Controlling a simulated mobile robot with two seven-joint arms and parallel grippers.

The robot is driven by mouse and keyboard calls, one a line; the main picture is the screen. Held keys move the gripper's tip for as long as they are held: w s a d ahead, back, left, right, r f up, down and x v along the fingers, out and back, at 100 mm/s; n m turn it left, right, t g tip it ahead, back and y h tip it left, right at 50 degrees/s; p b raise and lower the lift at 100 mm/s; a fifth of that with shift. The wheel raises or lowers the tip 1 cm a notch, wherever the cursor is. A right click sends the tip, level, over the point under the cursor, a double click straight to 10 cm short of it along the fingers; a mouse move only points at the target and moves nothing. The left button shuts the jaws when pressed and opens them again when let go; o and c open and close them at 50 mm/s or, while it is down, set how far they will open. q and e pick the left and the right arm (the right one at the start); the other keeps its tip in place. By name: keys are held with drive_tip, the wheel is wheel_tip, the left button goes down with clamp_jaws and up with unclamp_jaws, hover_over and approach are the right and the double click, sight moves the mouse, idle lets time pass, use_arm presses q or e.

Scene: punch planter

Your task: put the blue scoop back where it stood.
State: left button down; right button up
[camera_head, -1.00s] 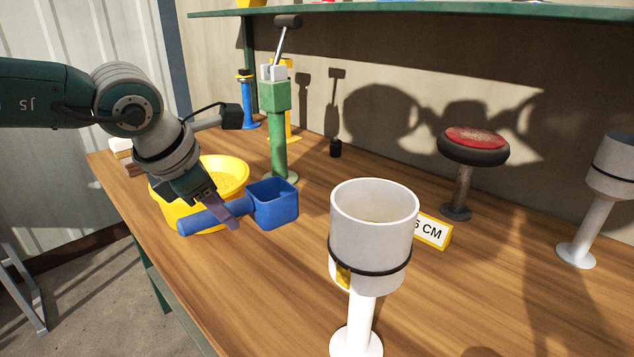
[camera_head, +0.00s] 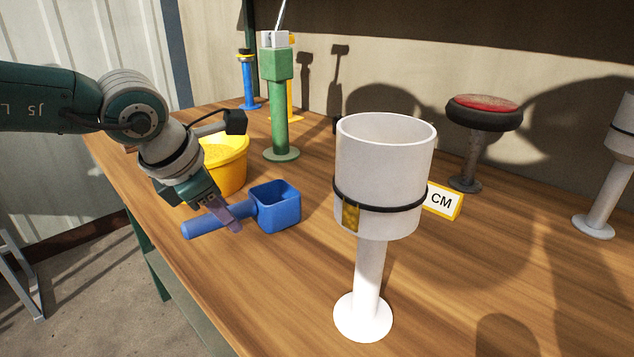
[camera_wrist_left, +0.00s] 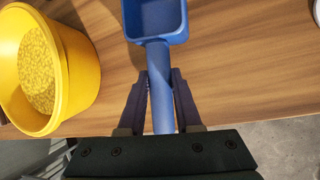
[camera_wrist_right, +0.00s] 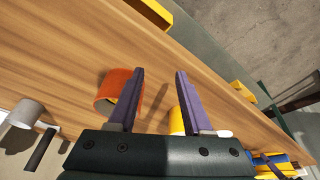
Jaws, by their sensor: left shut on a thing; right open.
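The blue scoop (camera_head: 277,207) is near the left part of the workbench, its square cup toward the right and its handle toward the left. My left gripper (camera_head: 232,220) is shut on its handle. In the left wrist view the handle of the scoop (camera_wrist_left: 155,20) lies between the two fingers of my left gripper (camera_wrist_left: 160,76), with the cup beyond them. I cannot tell how far the scoop is above the wood. My right gripper (camera_wrist_right: 160,72) shows only in its own wrist view, open and with nothing between its fingers.
A yellow bucket of grains (camera_head: 230,170) stands behind the scoop. A white cup on a pedestal (camera_head: 380,170) stands to the right, near a CM sign (camera_head: 442,201). A green post (camera_head: 278,110) and a red-topped stool-like stand (camera_head: 482,115) are farther back. Bare wood lies in front of the scoop.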

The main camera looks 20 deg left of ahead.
use_arm(q)
drive_tip(key=shift+f+b, duration=0.55)
drive_tip(key=shift+f, duration=0.1)
use_arm(e)
drive_tip(key=shift+f, duration=0.55)
use_arm(q)
drive_tip(key=c, duration=0.5)
unclamp_jaws()
drive_tip(key=shift+r, duration=0.1)
